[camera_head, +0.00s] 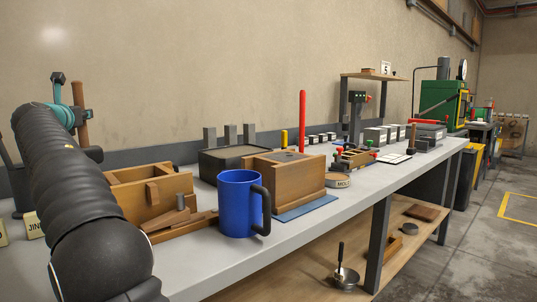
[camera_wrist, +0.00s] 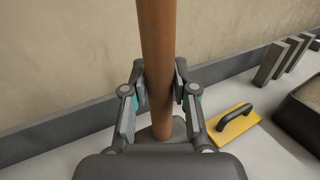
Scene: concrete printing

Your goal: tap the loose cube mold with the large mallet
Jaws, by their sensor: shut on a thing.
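My gripper (camera_wrist: 160,97) is shut on the brown wooden handle (camera_wrist: 156,45) of the mallet, which runs upright between its fingers in the wrist view. In the head view the handle (camera_head: 80,102) shows beyond my arm at the far left, above the bench. The mallet's head cannot be told apart clearly from my gripper's dark parts. A wooden box mold (camera_head: 286,174) stands on a blue mat (camera_head: 306,208) near the bench's middle. A second wooden box (camera_head: 160,190), open on top, stands to its left. I cannot tell which is the loose cube mold. My gripper is apart from both.
A blue mug (camera_head: 238,203) stands at the bench's front edge, before the boxes. A yellow float (camera_wrist: 237,127) lies right of my gripper. A tall red rod (camera_head: 302,120) rises behind the mold.

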